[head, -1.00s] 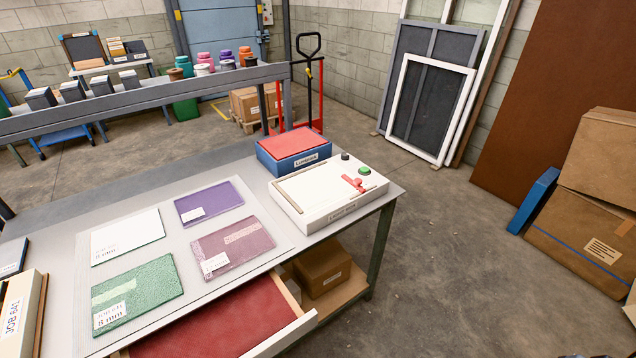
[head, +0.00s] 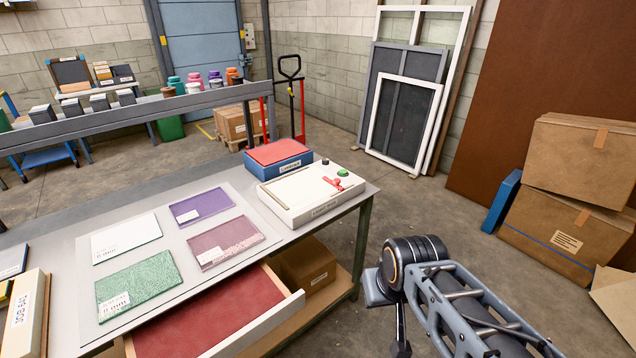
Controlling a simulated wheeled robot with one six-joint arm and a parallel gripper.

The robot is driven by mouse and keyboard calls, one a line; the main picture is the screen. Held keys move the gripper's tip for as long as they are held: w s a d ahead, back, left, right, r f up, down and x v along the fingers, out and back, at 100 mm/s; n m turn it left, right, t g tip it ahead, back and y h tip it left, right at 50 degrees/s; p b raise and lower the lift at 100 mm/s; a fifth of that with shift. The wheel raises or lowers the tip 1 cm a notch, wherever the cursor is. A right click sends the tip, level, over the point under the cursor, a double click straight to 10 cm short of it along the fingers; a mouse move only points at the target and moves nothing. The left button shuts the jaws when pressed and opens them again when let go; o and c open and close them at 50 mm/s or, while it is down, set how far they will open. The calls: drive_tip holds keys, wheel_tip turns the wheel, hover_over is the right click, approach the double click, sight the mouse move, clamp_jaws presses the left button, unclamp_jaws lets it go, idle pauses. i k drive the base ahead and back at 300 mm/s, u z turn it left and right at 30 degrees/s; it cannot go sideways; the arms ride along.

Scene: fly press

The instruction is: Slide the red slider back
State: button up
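The red slider (head: 333,183) is a small red piece on the top of a white box-like device (head: 304,194), toward its right side. The device stands at the far right corner of the grey table. A green button (head: 343,172) and a dark knob (head: 324,162) sit behind the slider. My arm reaches in from the bottom right, with a dark joint (head: 412,258) to the right of the table and well apart from the slider. My gripper's fingers cannot be made out.
A blue box with a red top (head: 278,157) stands just behind the device. Several glass sample plates lie on the table (head: 180,219). A red-lined drawer (head: 284,318) stands open at the front. Cardboard boxes (head: 564,233) are stacked at the right; the floor between is clear.

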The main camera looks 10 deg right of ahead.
sight(335, 182)
drive_tip(key=k, duration=0.6)
drive_tip(key=z, duration=0.7)
drive_tip(key=i, duration=1.5)
drive_tip(key=u, duration=0.9)
drive_tip(key=i, duration=0.65)
drive_tip(key=u, duration=0.65)
